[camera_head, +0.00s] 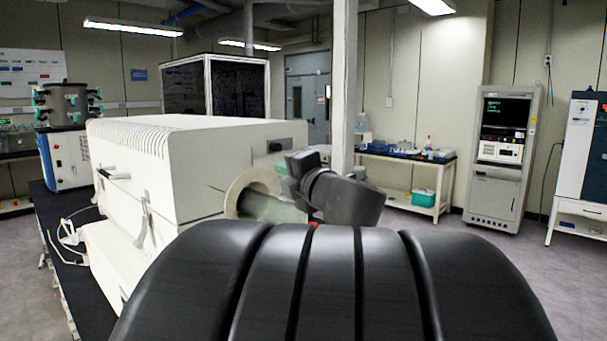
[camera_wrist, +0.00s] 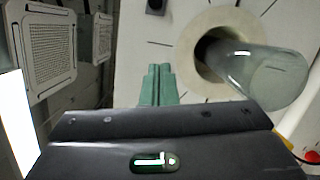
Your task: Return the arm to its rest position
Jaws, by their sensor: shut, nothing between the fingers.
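My gripper (camera_wrist: 157,70) shows in the wrist view as two green fingers side by side, pressed together with nothing between them. A clear glass vessel (camera_wrist: 262,82) sticks out of this port toward the lower right, apart from the fingers. My arm hides the lower part of the machine, and the fingertips are hard to make out there.
A pillar (camera_head: 343,90) rises behind my wrist. A side table (camera_head: 405,170) and a grey cabinet (camera_head: 500,180) stand at the back right. Open floor (camera_head: 460,245) lies to the right.

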